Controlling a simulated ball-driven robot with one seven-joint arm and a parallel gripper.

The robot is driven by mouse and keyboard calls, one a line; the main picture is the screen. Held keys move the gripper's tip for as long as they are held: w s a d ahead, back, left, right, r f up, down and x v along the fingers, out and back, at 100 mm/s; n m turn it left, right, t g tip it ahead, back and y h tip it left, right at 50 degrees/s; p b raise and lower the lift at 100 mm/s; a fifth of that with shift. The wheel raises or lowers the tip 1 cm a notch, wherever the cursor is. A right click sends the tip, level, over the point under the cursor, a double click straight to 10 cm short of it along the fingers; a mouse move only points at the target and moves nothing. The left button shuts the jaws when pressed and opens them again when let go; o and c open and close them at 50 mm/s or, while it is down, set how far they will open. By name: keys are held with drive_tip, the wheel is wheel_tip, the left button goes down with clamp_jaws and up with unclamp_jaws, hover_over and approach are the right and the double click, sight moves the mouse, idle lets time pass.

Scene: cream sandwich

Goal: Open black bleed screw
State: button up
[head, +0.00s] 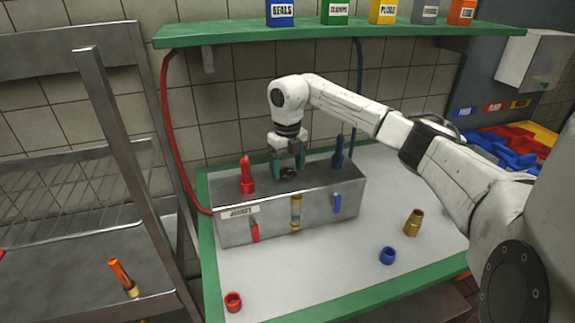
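The box front has a red lever (255,232), a sight glass (296,212) and a blue lever (337,204). A red cap (233,301), blue cap (387,255) and brass fitting (413,222) stand on the green-edged bench (330,275). A green shelf (340,30) hangs above.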

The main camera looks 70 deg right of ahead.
drive_tip(key=c, duration=1)
drive_tip(key=shift+n, duration=0.4)
drive_tip(key=n+b, duration=0.2)
drive_tip(key=shift+n, duration=0.4)
drive_tip(key=n+b, duration=0.2)
drive_tip(key=n, duration=0.3)
drive_tip(key=n+b, duration=0.1)
drive_tip(key=n, duration=0.8)
drive_tip(key=shift+a+r+b, duration=0.1)
drive_tip(key=shift+b, duration=0.2)
drive_tip(key=shift+n, duration=0.3)
